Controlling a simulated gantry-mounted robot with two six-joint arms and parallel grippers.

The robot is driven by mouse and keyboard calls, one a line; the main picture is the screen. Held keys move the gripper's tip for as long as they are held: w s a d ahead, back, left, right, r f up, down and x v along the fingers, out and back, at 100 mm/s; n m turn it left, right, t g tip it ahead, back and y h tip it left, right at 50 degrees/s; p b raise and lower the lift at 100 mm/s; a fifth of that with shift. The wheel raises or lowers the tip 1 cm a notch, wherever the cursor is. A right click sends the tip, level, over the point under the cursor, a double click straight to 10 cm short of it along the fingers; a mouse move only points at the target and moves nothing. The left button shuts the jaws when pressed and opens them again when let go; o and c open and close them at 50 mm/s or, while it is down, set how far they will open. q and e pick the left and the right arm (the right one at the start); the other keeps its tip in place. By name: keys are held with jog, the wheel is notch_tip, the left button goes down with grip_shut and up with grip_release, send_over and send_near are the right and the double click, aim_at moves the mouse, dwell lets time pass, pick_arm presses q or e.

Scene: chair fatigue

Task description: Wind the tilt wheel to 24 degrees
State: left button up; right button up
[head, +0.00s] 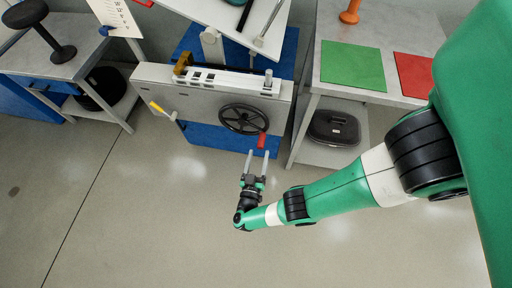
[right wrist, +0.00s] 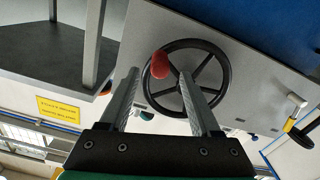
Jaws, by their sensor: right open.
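The tilt wheel (head: 243,119) is a black spoked handwheel on the front of a grey machine panel (head: 200,107). A red handle (head: 262,140) sticks out from its rim, at the lower right in the head view. In the right wrist view the wheel (right wrist: 222,62) lies beyond my fingers and the red handle (right wrist: 160,65) shows between them. My right gripper (head: 258,155) is open and empty, just in front of and below the handle, apart from it as far as I can see. No degree reading is legible. My left gripper is not in view.
A yellow-handled lever (head: 158,108) is at the panel's left. A tilted white board (head: 225,15) stands above the machine. A side table at right holds a green mat (head: 352,66) and a red mat (head: 415,75), with a black case (head: 334,127) below. The floor in front is clear.

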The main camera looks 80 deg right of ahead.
jog(key=a, duration=0.5)
jog(key=shift+a+b, duration=0.1)
jog(key=shift+b, duration=0.25)
